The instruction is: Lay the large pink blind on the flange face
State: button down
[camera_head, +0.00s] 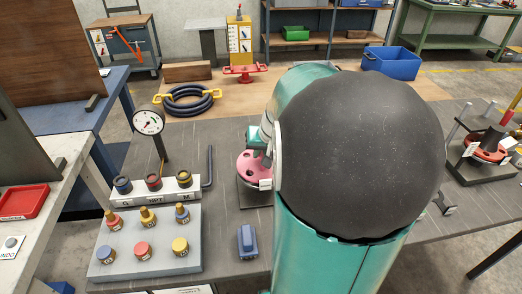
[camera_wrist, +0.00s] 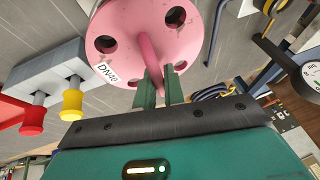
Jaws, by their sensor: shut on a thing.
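The large pink blind (camera_wrist: 145,18) is a round disc with bolt holes, a raised bar handle and a "DN40" label. My gripper (camera_wrist: 158,92) is shut on its handle in the wrist view. In the head view the pink blind (camera_head: 250,166) shows left of my arm, above or on a dark square base (camera_head: 254,196); I cannot tell whether they touch. My arm hides its right side. No bare flange face is clearly visible. A dark stand at the right holds a red flange-like part (camera_head: 487,151) with upright rods around it.
Left of the blind are a gauge (camera_head: 148,123), a white block with dark rings (camera_head: 155,190), a black hex key (camera_head: 209,166) and a grey slab with several coloured plugs (camera_head: 146,245). A blue block (camera_head: 247,241) lies in front. A coiled hose (camera_head: 187,100) lies behind.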

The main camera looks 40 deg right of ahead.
jog(key=shift+f, duration=0.55)
dwell(1.0)
jog(key=c, duration=1.5)
grip_release()
jog(key=shift+o, duration=0.5)
jog(key=shift+f, duration=0.15)
jog(key=d+v, duration=0.1)
jog(key=v, duration=1.3)
jog(key=shift+a, duration=0.5)
jog(key=s+a+n, duration=0.2)
jog(key=a+n, duration=0.1)
jog(key=a, duration=1)
jog(key=s+a+f+n, duration=0.1)
jog(key=a+n, duration=0.3)
jog(key=a, duration=0.9)
jog(key=shift+s+f+t+y, duration=0.3)
jog(key=shift+s+f+y, duration=0.1)
jog(key=shift+s, duration=0.5)
